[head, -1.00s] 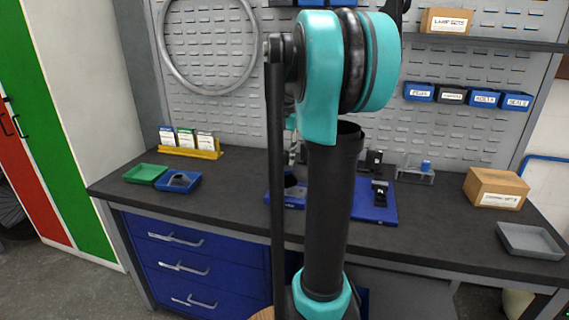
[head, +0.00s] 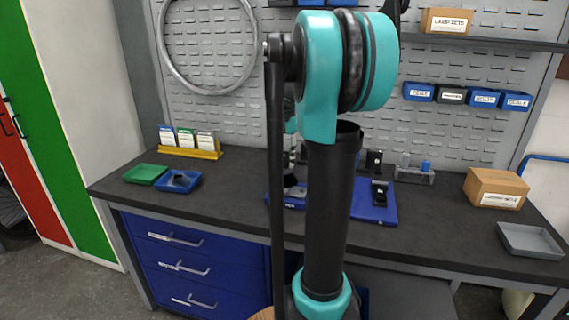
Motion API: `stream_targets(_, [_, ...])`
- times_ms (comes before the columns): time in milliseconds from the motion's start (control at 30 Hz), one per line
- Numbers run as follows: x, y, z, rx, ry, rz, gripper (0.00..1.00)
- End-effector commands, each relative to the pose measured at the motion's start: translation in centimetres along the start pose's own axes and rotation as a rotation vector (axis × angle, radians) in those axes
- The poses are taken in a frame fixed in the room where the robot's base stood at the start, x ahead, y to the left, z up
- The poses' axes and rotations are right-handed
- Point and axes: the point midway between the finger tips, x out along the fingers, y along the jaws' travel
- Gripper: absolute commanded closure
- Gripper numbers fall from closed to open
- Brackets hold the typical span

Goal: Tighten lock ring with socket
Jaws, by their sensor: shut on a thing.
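A blue work mat or base plate (head: 366,212) lies on the bench, partly hidden behind my arm. A small black fixture (head: 380,190) stands on its right part, and another dark block (head: 374,160) stands behind it. I cannot make out the lock ring or the socket.
A green tray (head: 145,174) and a blue tray (head: 194,182) with a small grey item lie at the left. A clear rack (head: 414,175), a cardboard box (head: 496,187) and a grey tray (head: 530,242) are at the right. The bench front (head: 240,222) is clear.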

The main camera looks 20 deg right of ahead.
Motion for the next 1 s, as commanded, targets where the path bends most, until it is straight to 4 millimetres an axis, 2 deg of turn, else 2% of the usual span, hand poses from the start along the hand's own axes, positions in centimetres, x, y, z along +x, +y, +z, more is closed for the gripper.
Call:
stream_targets(33, [0.00, 0.00, 0.00, 0.000, 0.000, 0.000, 0.73])
stream_targets(267, [0.00, 0.00, 0.01, 0.000, 0.000, 0.000, 1.00])
stream_targets(767, [0.12, 0.01, 0.02, 0.022, 0.000, 0.000, 1.00])
stream_targets(1000, [0.16, 0.04, 0.05, 0.291, 0.000, 0.000, 1.00])
